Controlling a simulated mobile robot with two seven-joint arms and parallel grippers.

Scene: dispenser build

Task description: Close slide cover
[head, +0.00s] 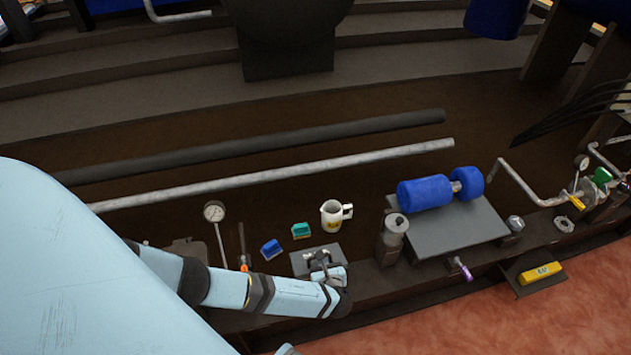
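A small flat grey unit (299,264) with dark raised fittings on top sits on the dark bench, below a white jug. I cannot make out for certain which part is the slide cover. My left arm comes in from the left, and its gripper (325,270) is at the right front part of this unit. Its wrist hides the unit's near side. The fingers are too small and covered to show whether they are open or shut, or whether they touch the unit. My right gripper is not in view.
A blue block (271,249), a teal block (301,230) and the white jug (332,217) stand close behind the unit. A gauge (214,212) stands to the left. A metal cylinder (394,232) and a grey platform (450,244) with a blue roller (425,192) stand right.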

